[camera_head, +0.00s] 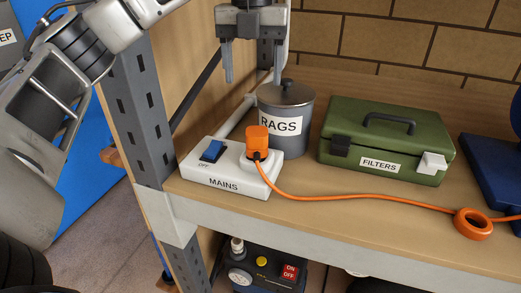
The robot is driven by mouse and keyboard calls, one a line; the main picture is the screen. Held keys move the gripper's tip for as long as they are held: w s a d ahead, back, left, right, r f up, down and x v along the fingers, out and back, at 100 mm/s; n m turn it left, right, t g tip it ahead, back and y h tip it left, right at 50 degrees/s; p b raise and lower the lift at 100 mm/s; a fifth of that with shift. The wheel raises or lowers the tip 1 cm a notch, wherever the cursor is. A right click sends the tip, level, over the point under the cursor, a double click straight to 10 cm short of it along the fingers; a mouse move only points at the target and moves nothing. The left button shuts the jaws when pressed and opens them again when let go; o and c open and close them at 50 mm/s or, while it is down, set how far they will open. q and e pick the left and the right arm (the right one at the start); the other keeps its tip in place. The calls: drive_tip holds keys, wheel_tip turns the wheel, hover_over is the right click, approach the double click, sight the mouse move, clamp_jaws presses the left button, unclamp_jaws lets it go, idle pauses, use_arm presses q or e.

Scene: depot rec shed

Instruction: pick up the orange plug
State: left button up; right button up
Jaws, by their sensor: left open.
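The orange plug (257,139) stands upright in the socket of the white mains box (228,187), near the front left of the wooden shelf. An orange cord (340,198) runs from its base to the right. The box has a blue switch (213,150) and the words "OFF" and "MAINS". My left gripper (254,78) points down with its two fingers apart and empty. It hangs above the plug in the picture and appears to be behind it, near the rags tin. My right gripper is not in view.
A grey lidded tin (303,136) marked "RAGS" stands close behind the plug. A green case (385,130) marked "FILTERS" stands to its right. A grey metal post (138,105) rises at the left.

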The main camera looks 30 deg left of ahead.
sight(257, 131)
use_arm(q)
wheel_tip(257, 131, down, 10)
drive_tip(key=b, duration=0.2)
drive_tip(key=shift+r+b, duration=0.1)
drive_tip(key=shift+b, duration=0.25)
drive_tip(key=shift+w+d+f, duration=0.1)
drive_tip(key=shift+w+f, duration=0.1)
drive_tip(key=shift+f, duration=1.2)
drive_tip(key=shift+w+f, duration=0.2)
drive_tip(key=shift+f, duration=1.2)
drive_tip(key=c, duration=1.1)
